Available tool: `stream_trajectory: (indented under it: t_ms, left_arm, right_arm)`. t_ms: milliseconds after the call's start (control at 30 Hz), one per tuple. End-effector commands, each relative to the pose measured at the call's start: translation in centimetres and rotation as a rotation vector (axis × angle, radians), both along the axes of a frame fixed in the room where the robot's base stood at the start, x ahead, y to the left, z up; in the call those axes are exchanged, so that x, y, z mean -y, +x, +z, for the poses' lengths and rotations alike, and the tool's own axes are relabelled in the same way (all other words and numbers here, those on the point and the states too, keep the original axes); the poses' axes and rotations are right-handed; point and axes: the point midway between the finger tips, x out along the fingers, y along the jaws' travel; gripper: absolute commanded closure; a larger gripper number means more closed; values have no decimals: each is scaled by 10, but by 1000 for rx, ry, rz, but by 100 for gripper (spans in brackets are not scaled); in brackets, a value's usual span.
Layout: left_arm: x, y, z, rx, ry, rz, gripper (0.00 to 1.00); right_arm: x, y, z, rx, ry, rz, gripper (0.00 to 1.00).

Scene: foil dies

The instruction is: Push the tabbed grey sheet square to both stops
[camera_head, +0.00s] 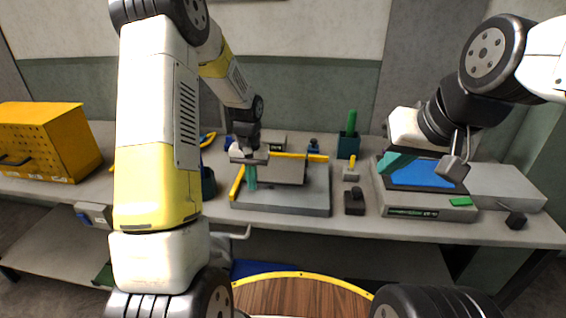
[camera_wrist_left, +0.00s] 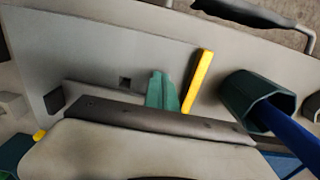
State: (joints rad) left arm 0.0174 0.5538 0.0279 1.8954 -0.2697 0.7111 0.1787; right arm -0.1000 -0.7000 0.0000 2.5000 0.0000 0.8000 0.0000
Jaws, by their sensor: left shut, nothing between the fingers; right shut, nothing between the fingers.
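The grey sheet (camera_head: 286,172) lies flat on the light grey plate (camera_head: 300,208) in the head view; I cannot make out its tab clearly. A yellow stop (camera_head: 238,184) runs along the plate's left side and another yellow stop (camera_head: 312,157) along its back. My left gripper (camera_head: 251,178) is shut and empty, its green fingers low between the left stop and the sheet. In the left wrist view the fingers (camera_wrist_left: 162,90) are beside the yellow stop (camera_wrist_left: 197,80); the gripper body hides much of the sheet. My right gripper (camera_head: 395,162) is shut and empty, above a blue-topped device.
The blue-topped device (camera_head: 428,205) stands right of the plate. Small dark blocks (camera_head: 354,203) and a green holder (camera_head: 348,146) stand between them. A dark teal cup (camera_wrist_left: 240,95) is beside the left stop. A yellow cabinet (camera_head: 45,140) stands far left.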

Motion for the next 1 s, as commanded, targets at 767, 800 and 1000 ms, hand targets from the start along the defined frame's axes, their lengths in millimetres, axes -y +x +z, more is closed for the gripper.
stream_trajectory:
  t_ms: [767,800,1000]
  left_arm:
    - [0,1,-5,0,0,1,100]
    - [0,3,-5,0,0,1,100]
    - [0,10,-5,1,0,1,100]
  right_arm:
    - [0,0,0,0,0,0,100]
    - [0,0,0,0,0,0,100]
    - [0,0,0,0,0,0,100]
